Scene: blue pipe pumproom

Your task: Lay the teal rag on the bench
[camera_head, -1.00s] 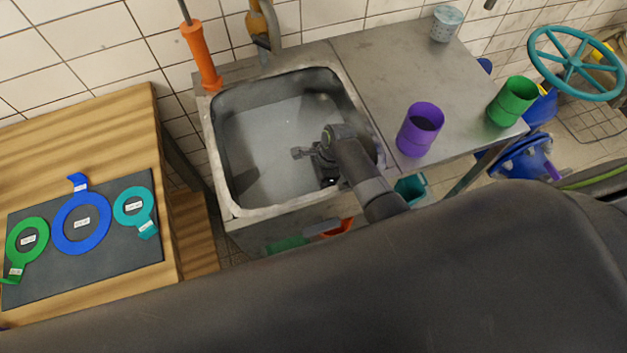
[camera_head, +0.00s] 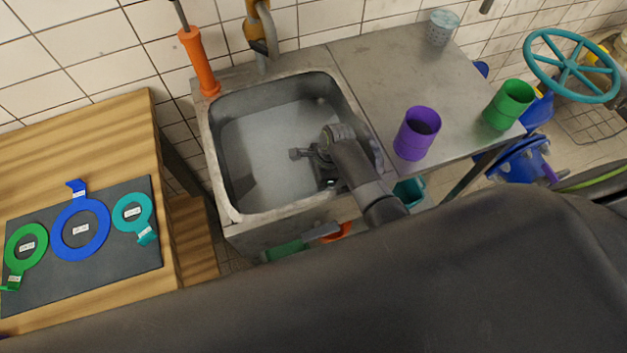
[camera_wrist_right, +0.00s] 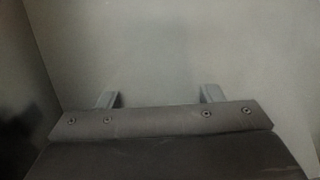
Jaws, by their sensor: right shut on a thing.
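I cannot make out a teal rag in either view. A teal item with an open top (camera_head: 409,191) shows below the steel counter, partly hidden by my right arm. My right gripper (camera_head: 297,154) is over the basin of the steel sink (camera_head: 232,200). In the right wrist view its two fingers (camera_wrist_right: 160,96) stand apart before a plain grey surface. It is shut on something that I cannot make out. A wooden bench (camera_head: 95,118) stands at the left. My left gripper is not in view.
A dark mat (camera_head: 100,272) on the wooden bench holds green, blue and teal ring tools. The steel counter (camera_head: 385,75) right of the sink carries a purple cup (camera_head: 416,133), a green cup (camera_head: 508,104) and a speckled cup (camera_head: 442,27). An orange-handled tool (camera_head: 199,62) stands behind the sink.

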